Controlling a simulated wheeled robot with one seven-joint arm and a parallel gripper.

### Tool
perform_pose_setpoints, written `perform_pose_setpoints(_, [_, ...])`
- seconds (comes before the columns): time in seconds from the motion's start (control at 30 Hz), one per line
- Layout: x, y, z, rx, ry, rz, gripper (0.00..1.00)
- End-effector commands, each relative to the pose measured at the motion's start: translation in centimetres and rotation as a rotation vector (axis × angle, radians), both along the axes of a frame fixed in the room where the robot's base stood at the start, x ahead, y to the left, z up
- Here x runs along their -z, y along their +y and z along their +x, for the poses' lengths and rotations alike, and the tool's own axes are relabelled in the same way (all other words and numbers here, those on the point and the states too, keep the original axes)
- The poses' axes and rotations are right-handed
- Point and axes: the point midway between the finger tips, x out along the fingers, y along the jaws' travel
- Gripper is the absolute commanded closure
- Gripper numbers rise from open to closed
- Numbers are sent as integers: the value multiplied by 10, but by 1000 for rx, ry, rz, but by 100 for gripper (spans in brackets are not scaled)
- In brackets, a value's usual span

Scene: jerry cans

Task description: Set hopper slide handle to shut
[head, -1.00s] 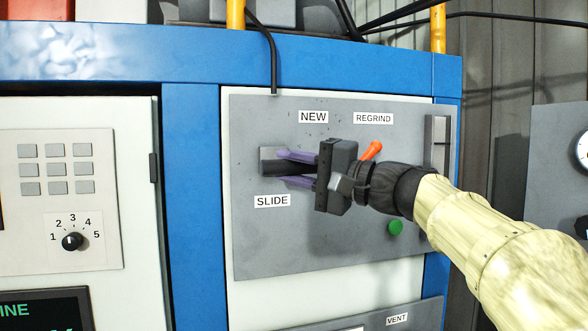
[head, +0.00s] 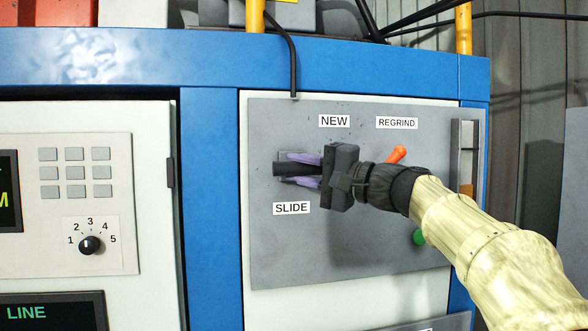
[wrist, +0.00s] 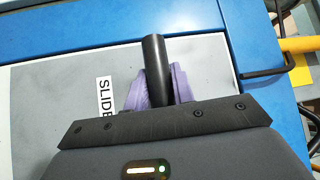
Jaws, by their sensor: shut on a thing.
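The slide handle is a dark bar (head: 290,169) on the grey panel (head: 350,250), above the SLIDE label (head: 292,208). My gripper (head: 304,169) has its purple fingers closed on the bar, one above and one below it in the head view. In the wrist view the black cylindrical handle (wrist: 154,65) stands between the purple fingers (wrist: 155,90) and sticks out beyond them. The handle's mount is mostly hidden by the fingers.
An orange lever (head: 396,155) sits under the REGRIND label (head: 397,123), close above my wrist. A green button (head: 419,238) is below my arm. A recessed handle (head: 464,155) is at the panel's right edge.

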Motion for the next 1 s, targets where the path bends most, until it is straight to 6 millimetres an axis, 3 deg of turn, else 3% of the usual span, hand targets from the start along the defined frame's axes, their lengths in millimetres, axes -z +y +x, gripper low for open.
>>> perform_pose_setpoints(0.23, [0, -2, 1, 7, -1, 1, 100])
perform_pose_setpoints(0.27, [0, -2, 1, 7, -1, 1, 74])
perform_pose_setpoints(0.37, [0, -2, 1, 7, -1, 1, 54])
perform_pose_setpoints(0.73, [1, -2, -1, 2, -1, 0, 54])
perform_pose_setpoints(1.0, [10, -31, -19, 8, -4, -1, 54])
